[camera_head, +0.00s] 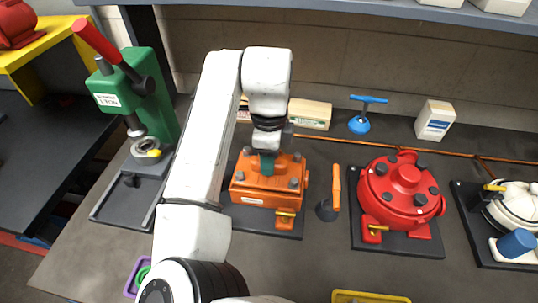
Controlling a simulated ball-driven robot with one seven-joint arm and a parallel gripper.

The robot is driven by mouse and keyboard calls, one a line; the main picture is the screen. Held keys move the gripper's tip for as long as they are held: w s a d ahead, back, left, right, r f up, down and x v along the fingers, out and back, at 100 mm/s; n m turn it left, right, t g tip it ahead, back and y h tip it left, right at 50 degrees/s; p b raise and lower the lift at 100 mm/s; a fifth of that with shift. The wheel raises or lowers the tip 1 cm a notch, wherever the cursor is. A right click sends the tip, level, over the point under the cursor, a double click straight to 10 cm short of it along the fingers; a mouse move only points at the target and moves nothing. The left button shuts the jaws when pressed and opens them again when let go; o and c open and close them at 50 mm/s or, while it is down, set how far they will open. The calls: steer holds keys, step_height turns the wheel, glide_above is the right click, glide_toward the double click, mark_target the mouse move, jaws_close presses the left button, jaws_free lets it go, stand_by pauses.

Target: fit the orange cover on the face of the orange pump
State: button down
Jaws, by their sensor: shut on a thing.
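The orange pump (264,198) stands on a dark base plate on the bench, left of centre. Its upper face is an orange plate with dark knobs near its corners; I take this plate to be the orange cover (283,169). It lies over the pump body, but I cannot tell whether it is fully seated. My gripper (267,166) points down at the middle of the plate and is shut, apparently on the cover, at a teal part. The arm hides part of the far left edge, and the grip itself is small in view.
A green press (150,95) with a red lever stands left. A blue T-handle (361,117) and boxes stand behind. A yellow tray (370,297) is in front.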

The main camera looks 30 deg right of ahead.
steer(key=shift+f+b, duration=0.4)
steer(key=shift+f, duration=0.25)
steer(key=c, duration=0.6)
jaws_free()
steer(key=shift+r+p, duration=2.5)
steer(key=shift+r, duration=0.5)
step_height(320, 180, up, 11)
steer(key=b, duration=0.1)
steer(key=shift+f, duration=0.15)
